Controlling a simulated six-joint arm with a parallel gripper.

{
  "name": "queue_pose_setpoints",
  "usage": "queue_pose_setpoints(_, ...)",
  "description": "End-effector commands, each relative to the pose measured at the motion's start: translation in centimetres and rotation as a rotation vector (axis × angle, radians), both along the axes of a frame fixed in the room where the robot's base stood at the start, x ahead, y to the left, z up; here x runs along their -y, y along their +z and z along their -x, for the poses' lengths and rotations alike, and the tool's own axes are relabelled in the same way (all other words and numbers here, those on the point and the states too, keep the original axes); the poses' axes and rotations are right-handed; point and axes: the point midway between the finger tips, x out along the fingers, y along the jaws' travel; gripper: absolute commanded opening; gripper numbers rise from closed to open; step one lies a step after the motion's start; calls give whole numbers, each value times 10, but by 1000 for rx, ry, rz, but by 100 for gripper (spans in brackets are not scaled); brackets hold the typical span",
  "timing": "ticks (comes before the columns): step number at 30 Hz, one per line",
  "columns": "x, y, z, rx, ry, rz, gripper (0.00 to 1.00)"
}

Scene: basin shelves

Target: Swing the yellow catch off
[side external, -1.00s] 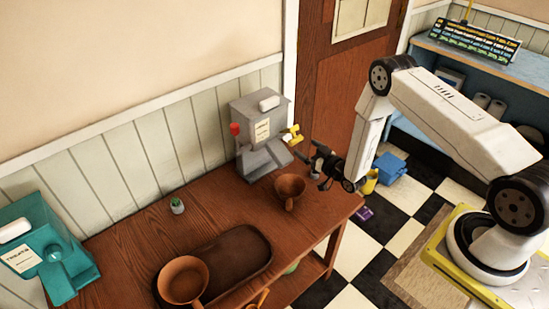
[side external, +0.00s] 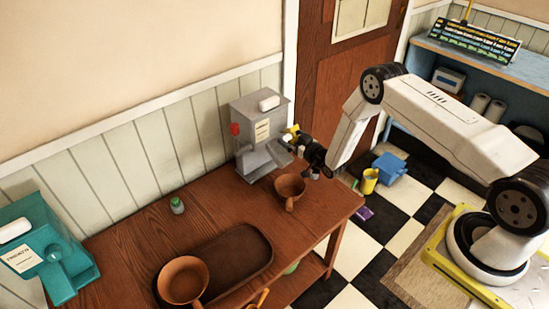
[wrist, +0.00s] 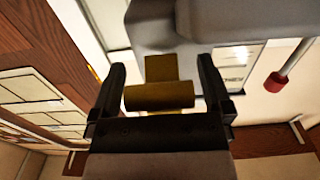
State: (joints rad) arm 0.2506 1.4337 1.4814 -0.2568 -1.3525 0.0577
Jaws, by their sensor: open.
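The yellow catch (side external: 292,130) is on the right side of the grey dispenser (side external: 262,130), which stands at the back of the wooden table. In the wrist view the catch (wrist: 160,95) is a T-shaped yellow piece with a rounded crossbar, in front of the grey body (wrist: 225,25). My gripper (side external: 300,140) is at the catch, just right of the dispenser. In the wrist view my gripper (wrist: 160,82) is open, with one finger on each side of the crossbar and gaps visible at both ends. The side view hides part of the catch behind my gripper.
A brown bowl with a handle (side external: 290,187) stands on the table below my gripper. A red knob (side external: 235,129) sticks out on the dispenser's left. A dark tray (side external: 245,255), another brown pan (side external: 183,280) and a teal dispenser (side external: 45,250) are further left.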

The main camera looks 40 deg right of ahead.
Motion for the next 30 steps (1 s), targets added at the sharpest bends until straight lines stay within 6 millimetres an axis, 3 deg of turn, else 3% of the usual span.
queue_pose_setpoints(9, 0, 0, -1, -1, 0, -1, 100)
queue_pose_setpoints(17, 0, 0, -1, -1, 0, 0, 17)
queue_pose_setpoints(18, 0, 0, -1, -1, 0, 0, 14)
queue_pose_setpoints(30, 0, -6, -3, 116, 1, 0, 14)
